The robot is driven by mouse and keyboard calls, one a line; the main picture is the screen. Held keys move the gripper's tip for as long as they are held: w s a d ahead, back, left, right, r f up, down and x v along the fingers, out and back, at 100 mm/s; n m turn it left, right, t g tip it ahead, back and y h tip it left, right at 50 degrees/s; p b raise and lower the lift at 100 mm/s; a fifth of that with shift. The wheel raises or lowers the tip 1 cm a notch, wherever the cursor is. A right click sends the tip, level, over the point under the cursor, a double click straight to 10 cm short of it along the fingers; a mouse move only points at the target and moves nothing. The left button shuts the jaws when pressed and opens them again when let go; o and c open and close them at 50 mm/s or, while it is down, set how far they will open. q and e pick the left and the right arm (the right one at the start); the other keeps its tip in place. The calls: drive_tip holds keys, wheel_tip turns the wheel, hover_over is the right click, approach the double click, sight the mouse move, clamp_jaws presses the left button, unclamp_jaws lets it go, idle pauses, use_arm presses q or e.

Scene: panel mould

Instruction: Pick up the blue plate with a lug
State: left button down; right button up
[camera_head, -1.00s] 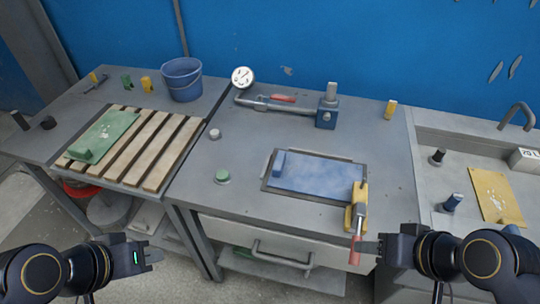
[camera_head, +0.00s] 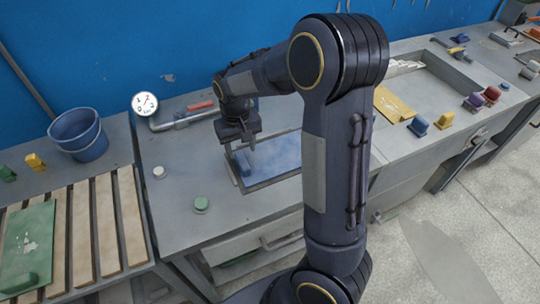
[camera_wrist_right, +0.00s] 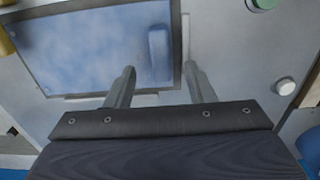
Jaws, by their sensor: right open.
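The blue plate (camera_head: 278,157) lies flat in a dark-framed mould (camera_head: 262,186) on the grey bench, partly hidden by my right arm in the head view. Its raised blue lug (camera_head: 243,163) is at the plate's left end. My right gripper (camera_head: 240,147) is open and empty, pointing down close to the lug. In the right wrist view, the plate (camera_wrist_right: 85,45) fills the upper left, and the lug (camera_wrist_right: 159,55) shows between the two spread fingers (camera_wrist_right: 160,70). Whether the fingers reach down beside the lug is unclear. My left gripper is out of view.
A green knob (camera_head: 201,204) and a white knob (camera_head: 159,172) stand left of the mould. A gauge (camera_head: 145,104) and red-handled bar (camera_head: 200,106) are behind. A slatted rack (camera_head: 103,225) holds a green plate (camera_head: 27,245). A yellow plate (camera_head: 392,106) lies right.

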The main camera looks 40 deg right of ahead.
sight(243, 161)
wheel_tip(243, 161, down, 7)
drive_tip(key=shift+r+p, duration=0.1)
drive_tip(key=shift+p, duration=0.3)
clamp_jaws()
